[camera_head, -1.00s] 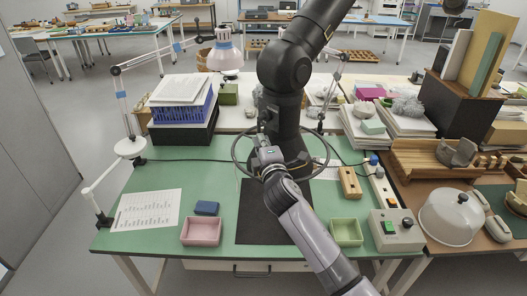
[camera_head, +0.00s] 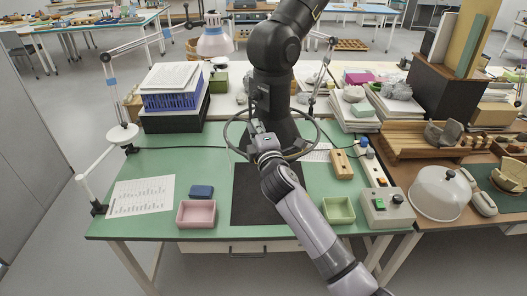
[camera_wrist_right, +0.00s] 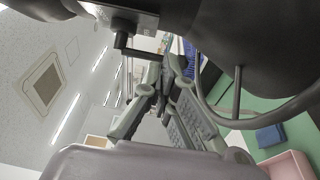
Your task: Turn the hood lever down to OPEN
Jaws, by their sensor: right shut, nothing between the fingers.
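The black hood (camera_head: 272,48) hangs on its thick jointed arm over the green bench, with a thin ring around its lower end. My right gripper (camera_head: 257,126) is up at the near side of the hood, inside the ring's outline. In the right wrist view, my right gripper (camera_wrist_right: 163,68) is shut with nothing between its fingers. A bent black bar, which looks like the hood lever (camera_wrist_right: 122,43), sticks out from a dark block just beyond the fingertips. Its far end is close to the fingers; I cannot tell whether they touch. No OPEN mark is readable. My left gripper is out of view.
A control box (camera_head: 387,208) stands at right. The ring (camera_head: 232,146) surrounds the gripper's space.

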